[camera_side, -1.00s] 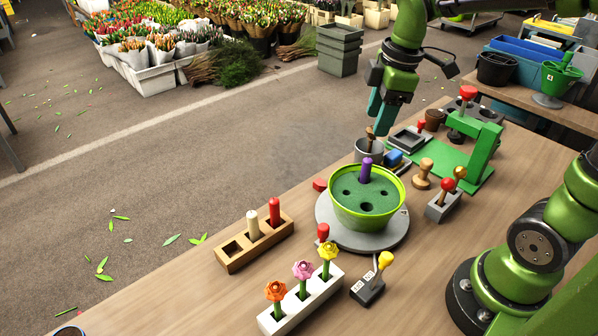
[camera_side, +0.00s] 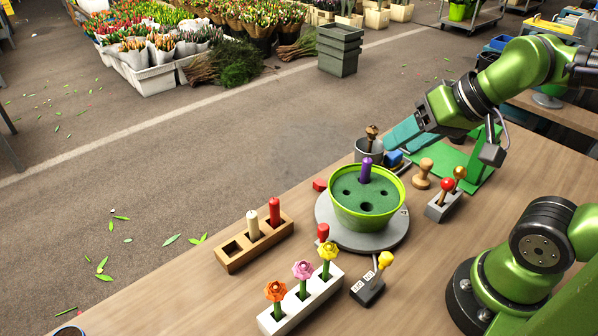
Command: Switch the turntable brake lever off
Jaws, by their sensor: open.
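A lever with a yellow knob (camera_side: 386,259) rises from a small dark switch box with pale label plates (camera_side: 367,289), near the table's front edge; I take it for the brake lever. The lever leans right; I cannot read the labels. The grey turntable (camera_side: 385,240) is behind it and carries a lime-green bowl (camera_side: 345,218) of green foam with holes. A purple peg (camera_side: 366,171) stands in the foam. My gripper (camera_side: 390,142), with teal fingers, is open, tilted down to the left, above and behind the bowl, well away from the lever.
A white holder (camera_side: 315,302) with three flowers stands left of the switch box. A wooden block (camera_side: 254,246) holds two pegs. A red knob (camera_side: 323,232) is beside the turntable. A grey block with knobbed pegs (camera_side: 443,206) and a wooden stamp (camera_side: 422,173) are to the right.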

